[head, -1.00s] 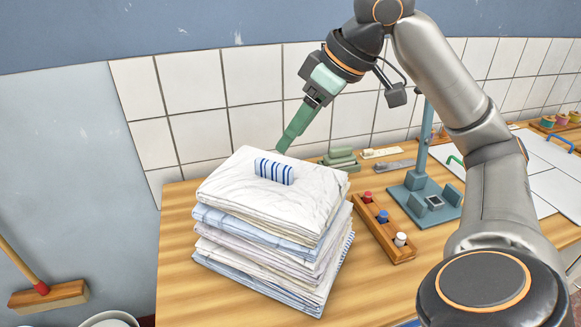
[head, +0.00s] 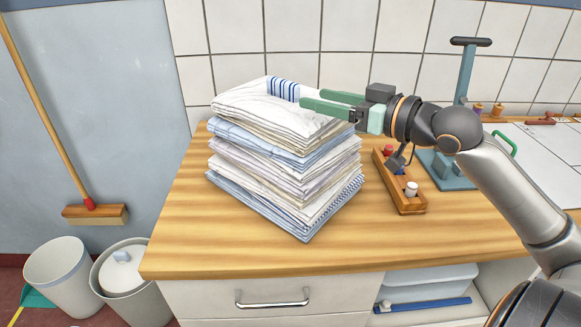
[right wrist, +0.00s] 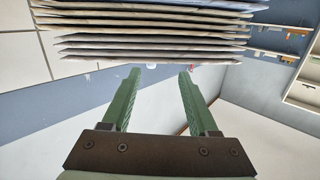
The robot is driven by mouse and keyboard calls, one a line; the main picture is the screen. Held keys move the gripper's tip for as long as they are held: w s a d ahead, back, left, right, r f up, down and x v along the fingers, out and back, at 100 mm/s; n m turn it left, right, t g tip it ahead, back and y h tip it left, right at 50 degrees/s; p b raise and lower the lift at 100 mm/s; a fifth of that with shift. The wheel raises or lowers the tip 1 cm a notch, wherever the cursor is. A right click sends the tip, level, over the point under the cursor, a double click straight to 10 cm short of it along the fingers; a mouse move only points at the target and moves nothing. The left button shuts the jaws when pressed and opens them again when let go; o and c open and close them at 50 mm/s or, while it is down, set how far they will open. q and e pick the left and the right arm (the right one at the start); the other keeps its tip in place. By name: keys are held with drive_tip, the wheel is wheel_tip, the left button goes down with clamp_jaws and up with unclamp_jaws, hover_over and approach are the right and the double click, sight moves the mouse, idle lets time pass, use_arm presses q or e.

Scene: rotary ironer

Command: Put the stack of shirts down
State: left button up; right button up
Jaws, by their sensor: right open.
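The stack of shirts (head: 285,160), several folded white and pale blue garments with blue stripes on top, rests on the wooden counter (head: 220,250). It leans a little unevenly but stands. My right gripper (head: 312,98) is at the upper right of the stack, its green fingers pointing left across the top layer's edge. The fingers are apart with nothing between them. In the right wrist view the stack (right wrist: 150,35) lies beyond the open fingertips (right wrist: 161,74). Whether a finger touches the cloth I cannot tell. My left gripper is not in view.
A wooden rack with spools (head: 400,185) stands right of the stack, with a blue-grey stand (head: 465,75) behind it. Bins (head: 60,275) and a broom (head: 95,213) are at the left. The counter's front left is clear.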

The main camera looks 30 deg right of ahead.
sight(298, 91)
drive_tip(key=shift+s+d+f+t+b, duration=0.3)
drive_tip(key=shift+s+d+f+t, duration=0.1)
drive_tip(key=shift+s+d, duration=0.2)
drive_tip(key=x, duration=0.5)
drive_tip(key=shift+d+r, duration=0.1)
drive_tip(key=shift+r, duration=0.15)
drive_tip(key=shift+w+p, duration=0.4)
drive_tip(key=shift+w, duration=0.2)
drive_tip(key=shift+w+a, duration=0.2)
drive_tip(key=shift+w, duration=0.2)
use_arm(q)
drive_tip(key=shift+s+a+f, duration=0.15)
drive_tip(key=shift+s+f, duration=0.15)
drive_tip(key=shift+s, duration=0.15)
use_arm(e)
drive_tip(key=shift+w, duration=0.15)
drive_tip(key=shift+w, duration=0.15)
